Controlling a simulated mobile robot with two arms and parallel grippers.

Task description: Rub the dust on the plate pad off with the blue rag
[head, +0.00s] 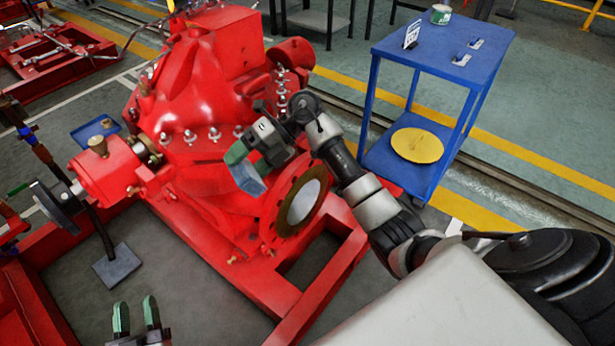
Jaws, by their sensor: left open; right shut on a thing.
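My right gripper (241,162) is shut on the blue rag (248,181), with its green fingertip showing above the rag. The rag hangs in front of the red pump casing (195,90), left of and above the round flange opening. I cannot tell whether the rag touches the casing. The plate pad and its dust cannot be made out for sure; the gripper and rag cover part of the casing there. My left gripper (136,316) is at the bottom edge, fingers apart and empty, away from the pump.
A blue trolley (435,40) stands at the back right, with a sign, a tin and small metal parts on top and a yellow disc (417,145) on its lower shelf. The red base frame (320,275) and the flange (298,205) lie below the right gripper.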

